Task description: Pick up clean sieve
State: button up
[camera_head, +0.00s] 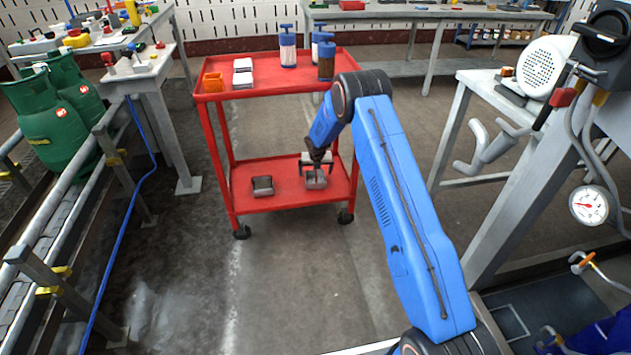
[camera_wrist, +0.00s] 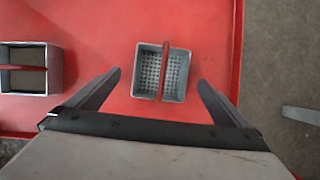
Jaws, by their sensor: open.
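The clean sieve (camera_wrist: 176,80) is a small grey square basket with a perforated bottom and a red handle bar across its top. It stands on the lower red shelf, and in the head view it shows partly behind my gripper (camera_head: 317,163). In the wrist view my gripper (camera_wrist: 160,90) is open, its two dark fingers apart, with the sieve between and just beyond the fingertips. Nothing is held. A second basket (camera_wrist: 28,80) with a dark, filled-looking bottom and a red handle stands to the left; it also shows in the head view (camera_head: 262,185).
Green gas cylinders (camera_head: 45,115) stand on a conveyor at left. A grey table (camera_head: 480,85) stands at right.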

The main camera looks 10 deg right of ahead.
jog(key=shift+x, duration=2)
jog(key=shift+s+d, duration=0.1)
jog(key=c, duration=1.2)
